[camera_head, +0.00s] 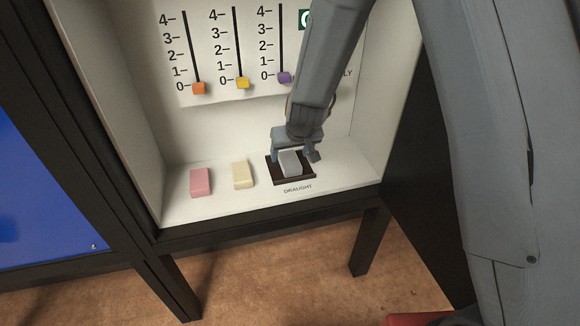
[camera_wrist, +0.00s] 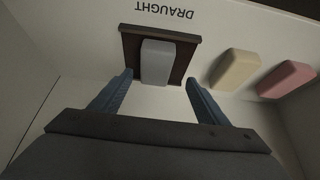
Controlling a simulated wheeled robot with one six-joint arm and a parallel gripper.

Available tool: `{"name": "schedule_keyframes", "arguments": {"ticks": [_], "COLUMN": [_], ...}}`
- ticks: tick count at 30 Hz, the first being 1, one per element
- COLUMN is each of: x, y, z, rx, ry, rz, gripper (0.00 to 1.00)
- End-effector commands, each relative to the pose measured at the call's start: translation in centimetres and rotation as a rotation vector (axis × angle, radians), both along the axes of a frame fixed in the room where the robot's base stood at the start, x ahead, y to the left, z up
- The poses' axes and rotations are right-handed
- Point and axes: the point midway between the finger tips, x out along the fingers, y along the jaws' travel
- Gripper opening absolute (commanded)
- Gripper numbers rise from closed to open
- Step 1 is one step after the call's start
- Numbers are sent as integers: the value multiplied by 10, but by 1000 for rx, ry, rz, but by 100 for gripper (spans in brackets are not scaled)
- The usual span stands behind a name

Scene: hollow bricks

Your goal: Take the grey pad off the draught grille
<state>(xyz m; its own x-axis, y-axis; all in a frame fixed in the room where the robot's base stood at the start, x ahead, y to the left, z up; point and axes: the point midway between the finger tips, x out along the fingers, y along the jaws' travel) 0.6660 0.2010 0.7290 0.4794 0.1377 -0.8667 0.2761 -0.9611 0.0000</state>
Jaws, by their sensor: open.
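The grey pad (camera_head: 290,163) lies on the dark draught grille (camera_head: 277,178), above the printed word DRAUGHT. My gripper (camera_head: 294,158) is over the grille with its fingers apart. In the wrist view the grey pad (camera_wrist: 157,62) sits on the grille (camera_wrist: 130,48), partly covering it. My gripper's fingertips (camera_wrist: 158,78) are on either side of the pad's near end, with a visible gap to each side. I cannot tell exactly how far above the shelf the fingertips are.
A cream block (camera_head: 242,174) and a pink block (camera_head: 200,182) stand on the white shelf left of the grille. Behind are orange (camera_head: 198,88), yellow (camera_head: 243,83) and purple (camera_head: 284,77) sliders on a numbered panel. The alcove's right wall (camera_head: 385,100) is nearby.

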Motion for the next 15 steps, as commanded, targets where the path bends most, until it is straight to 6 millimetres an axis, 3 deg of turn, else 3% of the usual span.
{"name": "schedule_keyframes", "arguments": {"ticks": [15], "x": [30], "y": [0], "z": [-51], "rx": [-1], "ry": [2], "rz": [1], "gripper": [69]}}
